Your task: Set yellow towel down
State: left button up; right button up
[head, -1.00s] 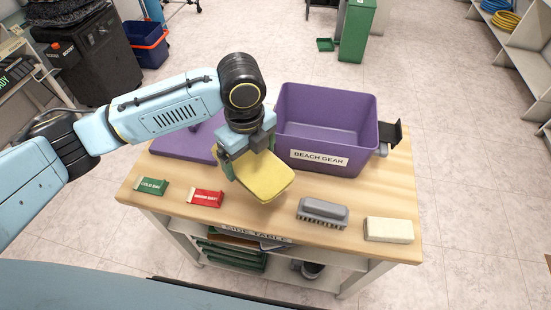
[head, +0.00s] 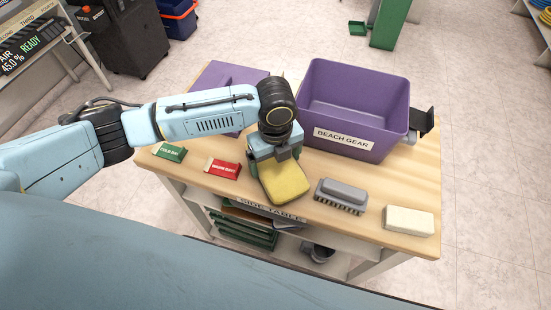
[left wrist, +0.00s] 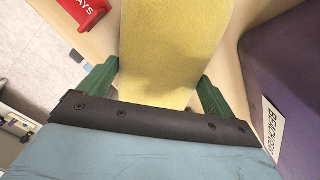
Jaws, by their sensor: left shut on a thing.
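The yellow towel (head: 284,181) is a folded, rounded slab at the front middle of the wooden side table (head: 300,209). My left gripper (head: 268,170) is shut on it from above and behind. In the left wrist view the towel (left wrist: 170,45) lies between the two green fingers (left wrist: 157,88). The towel is at or very near the tabletop; I cannot tell whether it touches. My right gripper is not in view.
A red packet (head: 222,169) and a green packet (head: 169,152) lie left of the towel. A grey brush (head: 341,195) and a cream block (head: 409,221) lie to the right. The purple BEACH GEAR bin (head: 355,110) stands behind; a purple lid (head: 225,80) lies at back left.

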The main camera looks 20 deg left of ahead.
pick_arm(q)
jog(key=o, duration=0.8)
jog(key=shift+f, duration=0.1)
jog(key=shift+c, duration=0.2)
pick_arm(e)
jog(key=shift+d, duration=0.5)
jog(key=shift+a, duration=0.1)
pick_arm(q)
notch_tip(320, 180, up, 12)
jog(key=p, duration=0.2)
jog(key=shift+r, duration=0.2)
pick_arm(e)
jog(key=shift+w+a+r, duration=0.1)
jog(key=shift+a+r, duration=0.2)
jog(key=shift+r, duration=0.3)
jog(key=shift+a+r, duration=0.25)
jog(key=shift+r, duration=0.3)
